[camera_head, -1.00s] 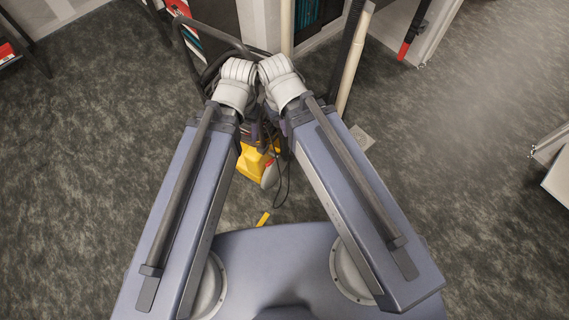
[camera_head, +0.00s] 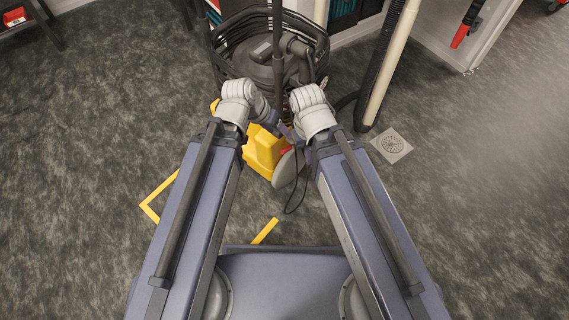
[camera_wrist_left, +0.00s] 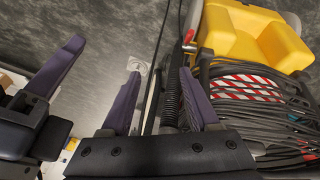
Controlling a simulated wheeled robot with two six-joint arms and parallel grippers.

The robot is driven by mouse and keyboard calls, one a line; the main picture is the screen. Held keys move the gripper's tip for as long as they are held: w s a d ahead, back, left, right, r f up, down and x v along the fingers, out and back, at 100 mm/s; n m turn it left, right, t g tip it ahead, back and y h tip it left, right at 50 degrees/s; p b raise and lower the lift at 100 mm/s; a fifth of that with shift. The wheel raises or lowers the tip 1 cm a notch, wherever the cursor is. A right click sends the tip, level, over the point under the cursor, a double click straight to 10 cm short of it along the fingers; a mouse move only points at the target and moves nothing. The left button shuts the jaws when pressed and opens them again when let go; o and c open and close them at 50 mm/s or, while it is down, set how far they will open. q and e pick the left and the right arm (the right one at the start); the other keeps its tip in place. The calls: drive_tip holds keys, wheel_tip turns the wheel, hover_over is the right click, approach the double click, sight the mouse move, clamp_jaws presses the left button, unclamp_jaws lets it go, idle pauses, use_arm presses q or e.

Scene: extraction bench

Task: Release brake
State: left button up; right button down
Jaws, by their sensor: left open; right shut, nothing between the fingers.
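A dark machine (camera_head: 265,70) with coiled hose around it stands ahead of me, with a yellow lower part (camera_head: 262,152) and a grey wheel-like disc (camera_head: 288,168). I cannot make out a brake lever for certain. A small red part (camera_head: 285,150) shows beside the yellow. My left gripper (camera_wrist_left: 160,92) is open and empty in the left wrist view, left of the yellow body (camera_wrist_left: 250,35) and the red-and-white striped coils (camera_wrist_left: 245,88). My right gripper (camera_wrist_left: 65,60) is shut and empty at the left of that view. In the head view, the wrists mostly hide both grippers.
A thin black cable (camera_head: 298,200) hangs near the disc. Black and cream pipes (camera_head: 385,70) rise at the right, beside a floor drain (camera_head: 391,145). Yellow tape (camera_head: 158,192) marks the floor. Carpet is clear at the left and right.

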sight(282, 151)
use_arm(q)
drive_tip(key=w+f+t+h+b, duration=0.1)
drive_tip(key=w+f+b, duration=0.1)
drive_tip(key=f+b, duration=0.5)
drive_tip(key=w+a+f+t+b, duration=0.1)
drive_tip(key=w+f+b, duration=0.1)
drive_tip(key=f+b, duration=0.6)
drive_tip(key=w+a+f+t+h+b, duration=0.1)
drive_tip(key=w+f+t+b, duration=0.1)
drive_tip(key=f+b, duration=0.5)
drive_tip(key=shift+w+a+f+h+b, duration=0.1)
drive_tip(key=shift+w+f+h+b, duration=0.3)
drive_tip(key=shift+b, duration=1.05)
drive_tip(key=shift+r, duration=0.15)
